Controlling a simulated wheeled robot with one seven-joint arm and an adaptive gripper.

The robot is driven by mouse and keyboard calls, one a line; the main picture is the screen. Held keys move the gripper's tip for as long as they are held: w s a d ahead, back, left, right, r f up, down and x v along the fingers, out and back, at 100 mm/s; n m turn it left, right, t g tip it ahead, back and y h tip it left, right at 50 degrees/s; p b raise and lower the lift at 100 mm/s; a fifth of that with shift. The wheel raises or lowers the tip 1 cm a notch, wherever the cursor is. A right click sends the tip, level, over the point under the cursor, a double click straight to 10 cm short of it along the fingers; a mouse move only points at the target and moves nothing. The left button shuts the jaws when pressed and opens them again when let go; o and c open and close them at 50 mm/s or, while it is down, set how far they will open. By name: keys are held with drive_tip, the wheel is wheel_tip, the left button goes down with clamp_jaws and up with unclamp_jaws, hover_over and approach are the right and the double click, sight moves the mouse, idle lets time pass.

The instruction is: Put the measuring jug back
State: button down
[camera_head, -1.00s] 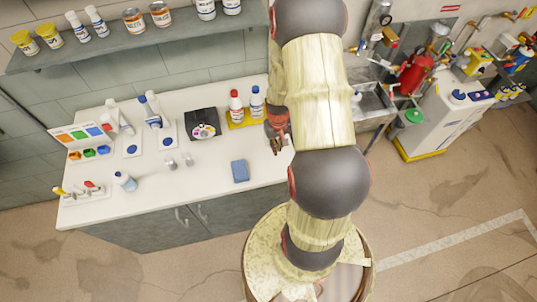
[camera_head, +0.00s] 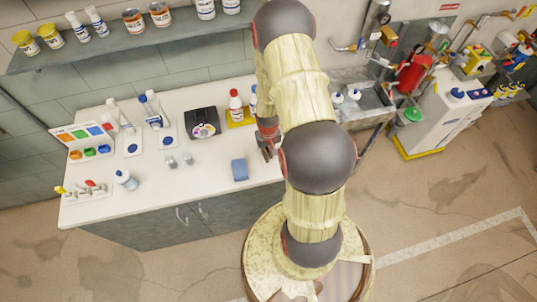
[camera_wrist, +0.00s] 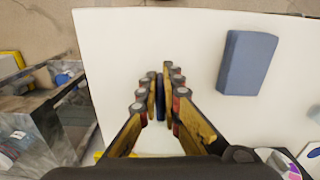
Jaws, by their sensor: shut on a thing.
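My gripper (camera_head: 267,152) is low over the right part of the white counter (camera_head: 215,180), right of the blue sponge (camera_head: 239,170). In the wrist view its fingers (camera_wrist: 160,85) are closed on a thin, upright dark blue piece (camera_wrist: 160,102). This may be the handle of the measuring jug; no jug body shows clearly. In the head view my arm hides part of this area, and what I hold cannot be made out. I cannot tell whether it touches the counter.
The sponge (camera_wrist: 247,62) lies to the right in the wrist view. A sink (camera_head: 365,105) is at right. The front middle counter is clear.

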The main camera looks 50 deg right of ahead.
drive_tip(key=c, duration=2)
unclamp_jaws()
drive_tip(key=shift+f, duration=0.1)
